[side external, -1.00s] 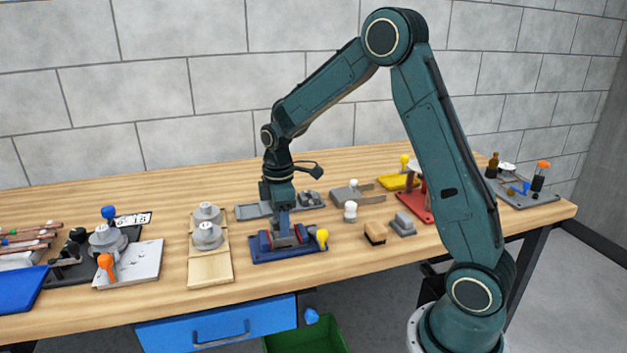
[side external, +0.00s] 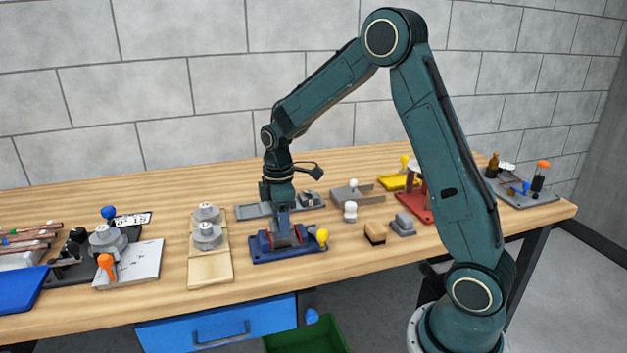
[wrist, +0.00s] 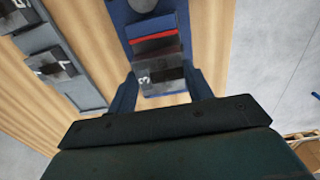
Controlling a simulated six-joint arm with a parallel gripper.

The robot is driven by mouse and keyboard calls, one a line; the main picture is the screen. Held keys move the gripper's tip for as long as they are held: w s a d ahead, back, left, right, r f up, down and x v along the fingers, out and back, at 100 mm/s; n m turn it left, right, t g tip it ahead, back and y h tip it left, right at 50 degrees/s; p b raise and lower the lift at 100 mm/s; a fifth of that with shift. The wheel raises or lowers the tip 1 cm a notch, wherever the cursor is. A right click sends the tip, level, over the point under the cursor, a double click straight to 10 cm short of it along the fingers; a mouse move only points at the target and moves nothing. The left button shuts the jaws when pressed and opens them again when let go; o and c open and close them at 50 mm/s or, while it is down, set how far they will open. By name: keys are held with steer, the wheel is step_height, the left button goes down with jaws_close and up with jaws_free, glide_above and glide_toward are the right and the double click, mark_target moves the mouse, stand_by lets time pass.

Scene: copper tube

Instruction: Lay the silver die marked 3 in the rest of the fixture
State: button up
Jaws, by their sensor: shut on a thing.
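The silver die marked 3 (wrist: 162,77) is between the two fingers of my gripper (wrist: 163,88) in the wrist view. My gripper is shut on it. The blue fixture (wrist: 121,20) lies under and beyond the die, with a red strip next to darker blocks. In the side view my gripper (side external: 282,236) points down into the fixture (side external: 262,254), which has a yellow knob (side external: 322,236) at its right. The die is mostly hidden there by the fingers and fixture. I cannot tell whether it touches the floor of the rest.
A grey rack (side external: 252,211) with other dies stands behind the fixture; it also shows in the wrist view (wrist: 88,101). A wooden board (side external: 210,270) with round grey parts is to the left. A white-knobbed piece (side external: 350,212) and small blocks (side external: 403,224) are to the right.

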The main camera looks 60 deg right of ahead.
steer(key=shift+f, duration=1.05)
steer(key=o, duration=1.4)
steer(key=shift+r, duration=0.1)
step_height(320, 180, up, 14)
steer(key=shift+f, duration=0.2)
